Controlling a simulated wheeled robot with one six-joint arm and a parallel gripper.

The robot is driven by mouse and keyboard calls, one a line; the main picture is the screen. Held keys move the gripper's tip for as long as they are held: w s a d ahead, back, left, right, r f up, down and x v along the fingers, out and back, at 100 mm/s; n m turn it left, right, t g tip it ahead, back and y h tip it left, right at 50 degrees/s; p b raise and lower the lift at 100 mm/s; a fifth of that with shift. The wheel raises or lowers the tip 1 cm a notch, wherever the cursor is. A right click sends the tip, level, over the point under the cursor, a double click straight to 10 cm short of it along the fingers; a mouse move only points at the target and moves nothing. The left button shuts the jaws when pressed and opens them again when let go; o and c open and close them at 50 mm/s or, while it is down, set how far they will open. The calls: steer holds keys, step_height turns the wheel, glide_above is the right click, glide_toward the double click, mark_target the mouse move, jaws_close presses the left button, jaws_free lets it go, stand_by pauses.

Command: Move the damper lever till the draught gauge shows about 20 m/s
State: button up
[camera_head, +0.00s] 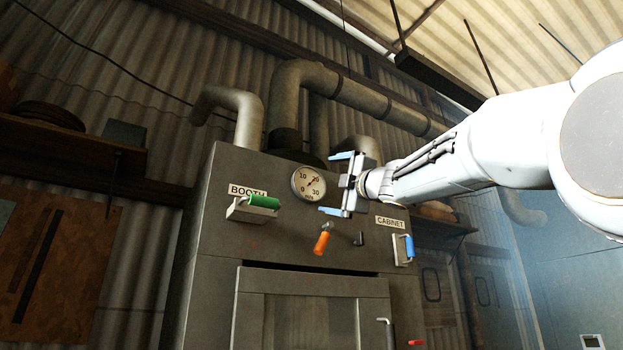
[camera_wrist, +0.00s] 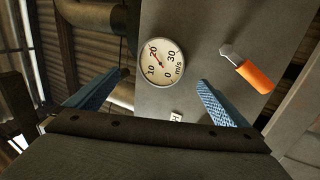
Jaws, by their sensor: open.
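The round white draught gauge (camera_head: 308,183) is on the upper front of a grey cabinet; it also shows in the wrist view (camera_wrist: 164,65). Its needle points close to the 20 mark. An orange-handled lever (camera_head: 321,243) sits below the gauge, unlabelled; its handle shows at right in the wrist view (camera_wrist: 256,76). A green handle (camera_head: 263,202) is by the BOOTH label and a blue handle (camera_head: 409,247) by the CABINET label. No label marks which is the damper lever. My gripper (camera_head: 336,183) is open and empty, right of the gauge, above the orange handle and apart from it.
The grey cabinet (camera_head: 215,270) has a framed front below the handles. A small dark hook (camera_head: 359,239) sits right of the orange handle. Pipes (camera_head: 300,90) rise behind the cabinet top. A red-tipped handle (camera_head: 415,343) is at lower right.

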steer(key=p+x, duration=0.1)
steer(key=x, duration=0.1)
steer(key=shift+w+a+r, duration=0.1)
steer(key=shift+w+a, duration=0.1)
steer(key=shift+w, duration=0.05)
stand_by(0.6)
steer(key=b+v, duration=0.4)
steer(key=v, duration=0.6)
steer(key=shift+b, duration=0.3)
